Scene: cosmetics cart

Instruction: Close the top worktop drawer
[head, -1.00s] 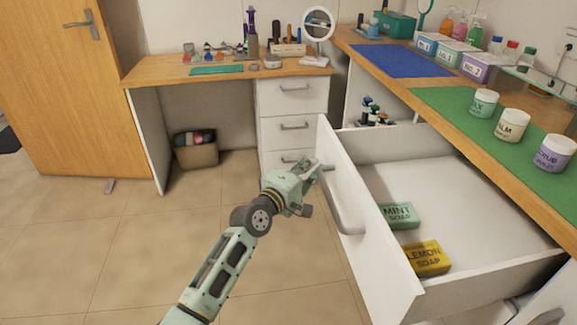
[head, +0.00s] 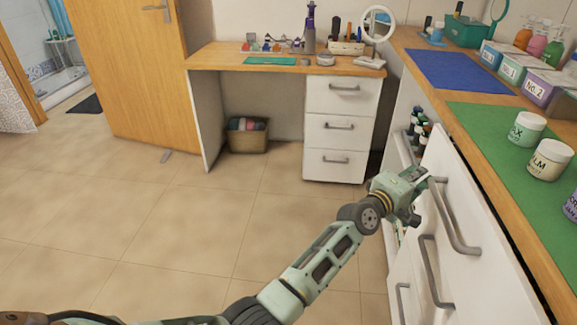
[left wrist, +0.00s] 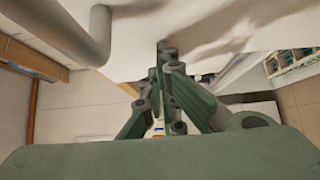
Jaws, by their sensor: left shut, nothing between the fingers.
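The white front of the top worktop drawer (head: 466,190) stands close under the wooden worktop edge, and no drawer interior shows in the head view. Its grey bar handle (head: 452,218) faces the room. My left gripper (head: 424,188) is shut and empty at the far end of the front, beside the handle. In the left wrist view the shut fingers (left wrist: 165,60) point at the white drawer front (left wrist: 200,25) and appear to touch it. The handle also shows there at upper left (left wrist: 100,35). I cannot tell whether the front sits fully flush. My right gripper is out of view.
Lower drawers with handles (head: 430,270) lie below. The worktop (head: 440,90) carries a blue mat, a green mat (head: 490,130) and labelled jars (head: 526,128). Small bottles (head: 418,130) stand on a shelf behind the drawer. A desk (head: 285,80) stands at the back; the floor at left is clear.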

